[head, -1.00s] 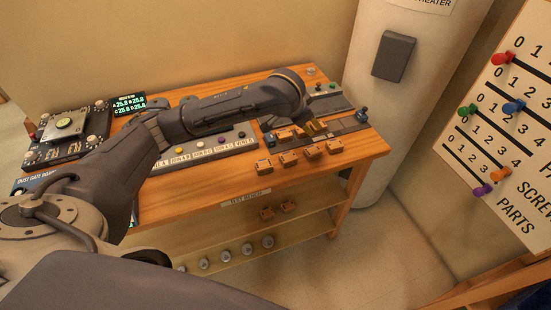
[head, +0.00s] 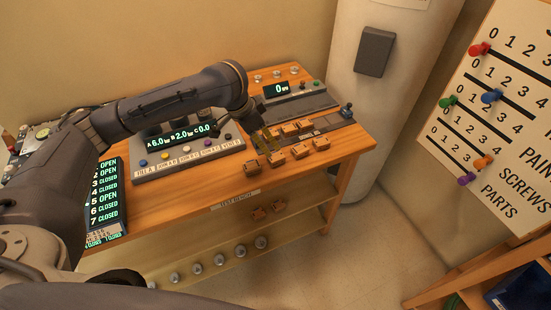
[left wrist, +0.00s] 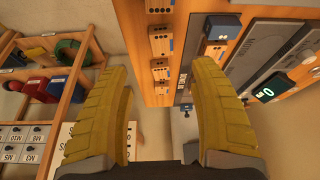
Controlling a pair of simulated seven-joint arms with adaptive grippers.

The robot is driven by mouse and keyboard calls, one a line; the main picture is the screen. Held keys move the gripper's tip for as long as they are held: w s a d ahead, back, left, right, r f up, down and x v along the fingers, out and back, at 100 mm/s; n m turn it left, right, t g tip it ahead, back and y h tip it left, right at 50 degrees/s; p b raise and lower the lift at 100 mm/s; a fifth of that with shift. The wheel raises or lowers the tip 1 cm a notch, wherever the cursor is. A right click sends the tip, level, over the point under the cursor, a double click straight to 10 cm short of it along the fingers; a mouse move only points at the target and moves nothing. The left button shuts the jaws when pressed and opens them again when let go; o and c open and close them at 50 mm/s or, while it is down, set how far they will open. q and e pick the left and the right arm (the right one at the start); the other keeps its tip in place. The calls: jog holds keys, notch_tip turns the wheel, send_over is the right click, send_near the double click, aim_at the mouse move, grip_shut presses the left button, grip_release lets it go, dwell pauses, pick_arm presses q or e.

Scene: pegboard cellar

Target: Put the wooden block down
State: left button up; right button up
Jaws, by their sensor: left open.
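Several small wooden blocks stand on the bench. A front row runs along the edge, from a left block (head: 252,168) to a right block (head: 321,143). More blocks (head: 290,128) stand close behind, on or beside a dark strip. I cannot tell which one the task means. My left gripper (head: 265,141), with yellow fingers, is at the left end of the rear blocks. In the left wrist view its fingers (left wrist: 158,85) are wide apart with no block between them. Blocks (left wrist: 159,42) show beyond the fingertips. My right gripper is not in view.
A button panel with a lit display (head: 182,138) stands left of the blocks. A white tank (head: 385,100) stands beyond the bench. Two blocks (head: 268,211) lie on the lower shelf.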

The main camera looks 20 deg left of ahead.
aim_at(275, 156)
pick_arm(q)
jog(key=x, duration=0.6)
jog(key=shift+f, duration=0.15)
jog(key=shift+a+x, duration=0.1)
jog(key=shift+x, duration=1.2)
jog(key=shift+a+x, duration=0.15)
jog(key=shift+x, duration=1.2)
jog(key=c, duration=1.2)
